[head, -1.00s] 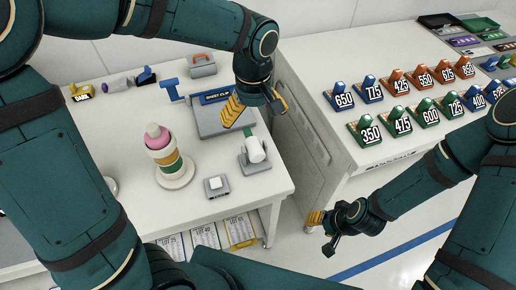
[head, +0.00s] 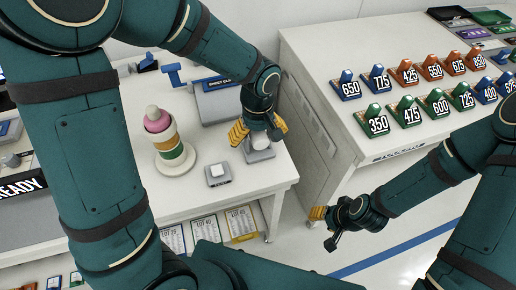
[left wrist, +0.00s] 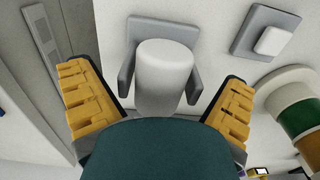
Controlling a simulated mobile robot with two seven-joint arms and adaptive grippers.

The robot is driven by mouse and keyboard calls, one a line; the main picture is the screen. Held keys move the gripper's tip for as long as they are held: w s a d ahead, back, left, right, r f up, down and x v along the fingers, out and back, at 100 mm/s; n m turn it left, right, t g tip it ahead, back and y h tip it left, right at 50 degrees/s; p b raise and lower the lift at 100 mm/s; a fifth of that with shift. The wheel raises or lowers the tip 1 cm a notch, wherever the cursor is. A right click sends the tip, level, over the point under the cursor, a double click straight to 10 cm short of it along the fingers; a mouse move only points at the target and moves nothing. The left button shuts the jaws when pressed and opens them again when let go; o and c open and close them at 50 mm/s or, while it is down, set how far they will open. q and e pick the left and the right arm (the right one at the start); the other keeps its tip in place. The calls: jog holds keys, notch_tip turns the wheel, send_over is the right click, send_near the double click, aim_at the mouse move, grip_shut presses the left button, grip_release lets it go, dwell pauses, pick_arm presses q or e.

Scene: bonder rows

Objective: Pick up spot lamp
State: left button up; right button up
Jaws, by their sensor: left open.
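The spot lamp, seen as a white rounded cylinder (left wrist: 163,75), sits in a grey cradle (left wrist: 187,30) on the white table. In the head view the lamp (head: 258,141) is partly hidden by my left gripper (head: 259,131), which is above it. In the left wrist view my left gripper (left wrist: 157,100) is open, with one yellow-padded finger on each side of the lamp and gaps between. My right gripper (head: 325,228) hangs over the floor, away from the lamp; its jaw opening cannot be made out.
A blue-and-grey device (head: 215,102) is behind. Numbered stands (head: 405,120) fill the right table.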

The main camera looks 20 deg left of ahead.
pick_arm(q)
jog(key=shift+f, duration=0.4)
jog(key=c, duration=1.2)
jog(key=shift+r, duration=0.15)
